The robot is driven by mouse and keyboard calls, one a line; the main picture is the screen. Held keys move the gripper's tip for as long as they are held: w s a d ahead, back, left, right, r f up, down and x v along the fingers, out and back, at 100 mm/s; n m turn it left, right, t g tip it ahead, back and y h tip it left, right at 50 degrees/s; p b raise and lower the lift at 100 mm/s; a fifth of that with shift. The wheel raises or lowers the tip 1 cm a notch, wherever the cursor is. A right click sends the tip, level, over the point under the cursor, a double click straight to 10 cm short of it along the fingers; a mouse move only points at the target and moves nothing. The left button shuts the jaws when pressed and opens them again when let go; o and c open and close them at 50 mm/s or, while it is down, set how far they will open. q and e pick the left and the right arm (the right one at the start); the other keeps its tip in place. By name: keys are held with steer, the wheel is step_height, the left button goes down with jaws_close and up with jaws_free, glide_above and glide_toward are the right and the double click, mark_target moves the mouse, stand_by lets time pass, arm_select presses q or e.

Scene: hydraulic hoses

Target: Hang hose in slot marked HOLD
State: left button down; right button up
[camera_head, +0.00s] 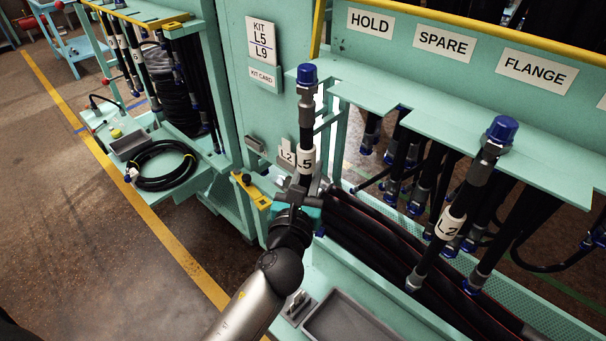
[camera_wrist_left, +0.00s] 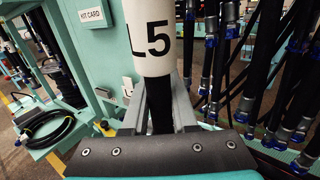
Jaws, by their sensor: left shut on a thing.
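My left gripper (camera_head: 300,192) is shut on the black hose marked L5 (camera_head: 306,130), just below its white label. The hose stands roughly upright, with a blue cap (camera_head: 307,74) on its metal top fitting. The HOLD sign (camera_head: 371,22) is on the green back panel, above the left part of the slotted shelf (camera_head: 365,82). The hose top is at the left end of this shelf in the picture; I cannot tell whether they touch. My right gripper is out of view.
A hose marked L2 (camera_head: 447,226) with a blue cap stands at the shelf's front, right of L5. Several black hoses hang below the shelf. SPARE (camera_head: 444,42) and FLANGE (camera_head: 536,70) signs are to the right. A grey tray (camera_head: 350,318) is low in front.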

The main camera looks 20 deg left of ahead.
arm_select(q)
steer(key=w+d+b, duration=0.1)
steer(key=w+d, duration=0.1)
steer(key=w, duration=0.3)
steer(key=shift+w, duration=0.35)
stand_by(0.3)
steer(key=shift+f, duration=0.1)
stand_by(0.4)
steer(key=c, duration=0.6)
jaws_free()
steer(key=shift+s+f, duration=0.15)
